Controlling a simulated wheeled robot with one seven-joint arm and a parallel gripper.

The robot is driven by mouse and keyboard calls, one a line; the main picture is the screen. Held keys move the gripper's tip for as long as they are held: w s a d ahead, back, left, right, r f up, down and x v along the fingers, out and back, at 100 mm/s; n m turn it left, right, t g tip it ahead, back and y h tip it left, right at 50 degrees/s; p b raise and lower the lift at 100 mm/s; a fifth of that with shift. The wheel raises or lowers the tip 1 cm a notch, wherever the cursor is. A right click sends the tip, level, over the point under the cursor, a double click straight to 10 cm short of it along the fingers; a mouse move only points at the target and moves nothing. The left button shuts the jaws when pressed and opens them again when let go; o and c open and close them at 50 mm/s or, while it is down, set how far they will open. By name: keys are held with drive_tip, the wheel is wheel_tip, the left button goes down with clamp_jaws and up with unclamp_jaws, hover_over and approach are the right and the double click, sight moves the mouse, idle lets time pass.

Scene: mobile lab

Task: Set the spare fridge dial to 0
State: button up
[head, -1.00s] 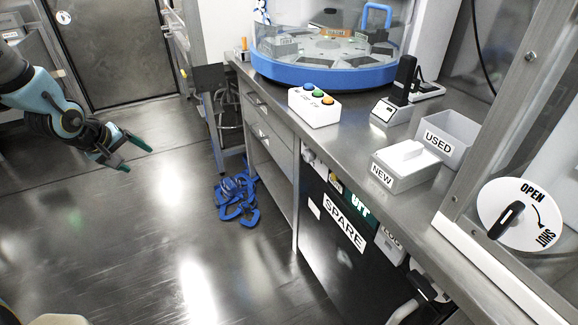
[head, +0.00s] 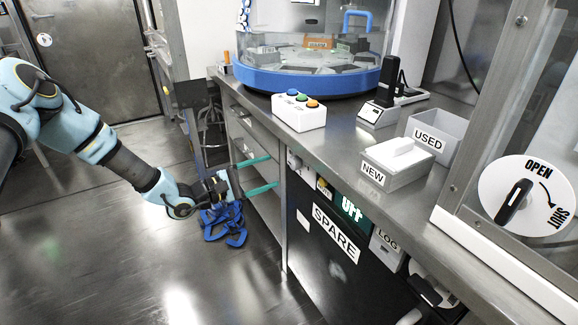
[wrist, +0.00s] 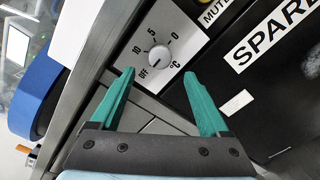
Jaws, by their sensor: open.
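The spare fridge (head: 320,262) is a black unit under the counter with a white SPARE label. In the wrist view its dial (wrist: 159,53) is a small round grey knob on a light panel marked OFF, 10, 5, 0 and °C. I cannot clearly read where its pointer stands. The dial panel also shows small in the head view (head: 294,160). My gripper (head: 272,173) is open and empty, its two green fingers pointing at the fridge's upper left. In the wrist view the fingertips (wrist: 160,74) lie either side of and below the knob, apparently short of it.
A MUTE label (wrist: 216,12) is right of the dial. The steel counter (head: 335,150) overhangs the fridge and holds a button box (head: 298,112) and NEW (head: 397,165) and USED (head: 436,138) bins.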

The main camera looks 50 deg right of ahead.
sight(291, 165)
drive_tip(key=x, duration=0.7)
drive_tip(key=shift+d+p, duration=0.3)
drive_tip(key=shift+d, duration=0.05)
drive_tip(key=shift+s, duration=0.1)
clamp_jaws()
